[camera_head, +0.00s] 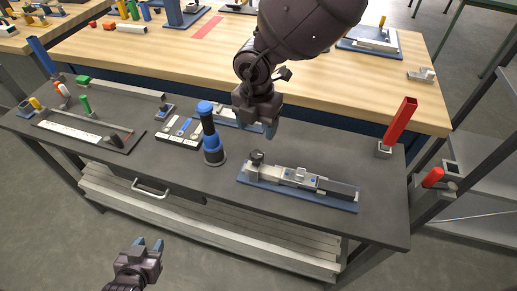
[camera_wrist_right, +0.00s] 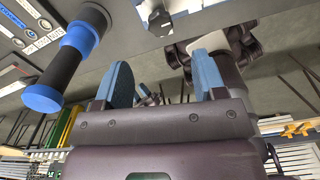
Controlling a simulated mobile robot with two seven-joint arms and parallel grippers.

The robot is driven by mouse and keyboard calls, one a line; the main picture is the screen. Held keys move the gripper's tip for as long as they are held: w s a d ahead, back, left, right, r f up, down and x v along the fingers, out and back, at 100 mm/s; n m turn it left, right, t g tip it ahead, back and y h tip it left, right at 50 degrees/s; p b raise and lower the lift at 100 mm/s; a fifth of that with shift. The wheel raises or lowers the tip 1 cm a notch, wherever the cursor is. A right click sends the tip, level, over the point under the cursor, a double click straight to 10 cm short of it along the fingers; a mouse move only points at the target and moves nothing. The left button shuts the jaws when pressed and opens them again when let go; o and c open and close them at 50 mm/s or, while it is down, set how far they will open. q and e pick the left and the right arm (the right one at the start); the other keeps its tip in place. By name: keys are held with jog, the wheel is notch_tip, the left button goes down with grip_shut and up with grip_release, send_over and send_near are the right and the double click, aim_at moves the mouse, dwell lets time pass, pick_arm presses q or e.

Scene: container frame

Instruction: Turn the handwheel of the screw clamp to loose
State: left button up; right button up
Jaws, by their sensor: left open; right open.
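The screw clamp (camera_head: 325,188) lies on a blue base plate on the front of the dark bench, right of centre. Its dark handwheel (camera_head: 257,157) stands at the left end of the metal body. The handwheel also appears at the top of the right wrist view (camera_wrist_right: 160,22), beyond the fingertips. My right gripper (camera_head: 266,125) is above and behind the handwheel, apart from it; its blue fingers (camera_wrist_right: 164,75) are open with nothing between them. My left gripper (camera_head: 148,245) is open and empty in front of the bench, low at the left.
A black-and-blue upright cylinder (camera_head: 211,135) stands just left of the clamp. A red square bar (camera_head: 401,120) rises from a holder at the right. The bench front between the grippers has a drawer handle (camera_head: 150,188).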

aim_at(257, 153)
notch_tip(257, 153, down, 10)
jog(key=shift+r, duration=0.25)
dwell(0.3)
jog(key=c, duration=0.9)
